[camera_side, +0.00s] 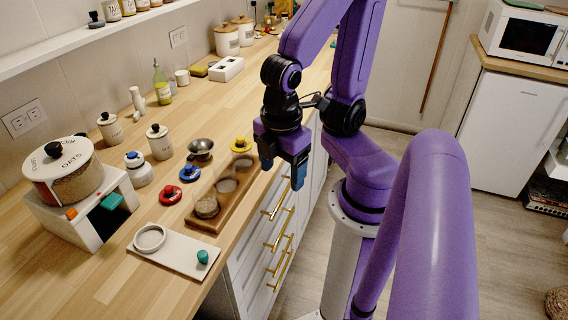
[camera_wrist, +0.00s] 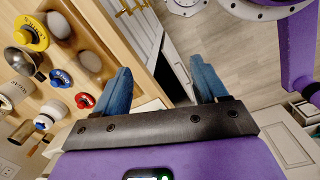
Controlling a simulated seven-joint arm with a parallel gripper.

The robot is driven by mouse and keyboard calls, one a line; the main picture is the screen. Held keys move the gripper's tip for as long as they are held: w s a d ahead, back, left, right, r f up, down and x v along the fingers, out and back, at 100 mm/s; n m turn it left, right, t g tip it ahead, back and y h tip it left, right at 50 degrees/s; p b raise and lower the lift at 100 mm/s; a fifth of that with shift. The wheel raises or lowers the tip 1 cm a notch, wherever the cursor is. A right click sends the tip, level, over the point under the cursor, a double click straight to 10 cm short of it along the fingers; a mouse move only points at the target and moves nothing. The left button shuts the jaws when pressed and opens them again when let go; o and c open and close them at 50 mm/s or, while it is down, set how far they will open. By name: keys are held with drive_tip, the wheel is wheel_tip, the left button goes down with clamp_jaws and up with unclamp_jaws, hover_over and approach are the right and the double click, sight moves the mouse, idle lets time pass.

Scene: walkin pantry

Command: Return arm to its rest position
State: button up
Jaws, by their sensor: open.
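My gripper (camera_side: 284,174) hangs beside the counter's front edge in the side view, fingers pointing down, level with the drawer fronts' top. In the wrist view its two blue fingers (camera_wrist: 160,88) are spread wide with nothing between them. My purple arm rises above it from the base at the right.
Drawers with brass handles (camera_side: 277,213) face the gripper.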

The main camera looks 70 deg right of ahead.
drive_tip(key=shift+s+a+r+m+y, duration=0.15)
drive_tip(key=shift+s+r+m+y, duration=0.15)
drive_tip(key=shift+r+m+y, duration=0.35)
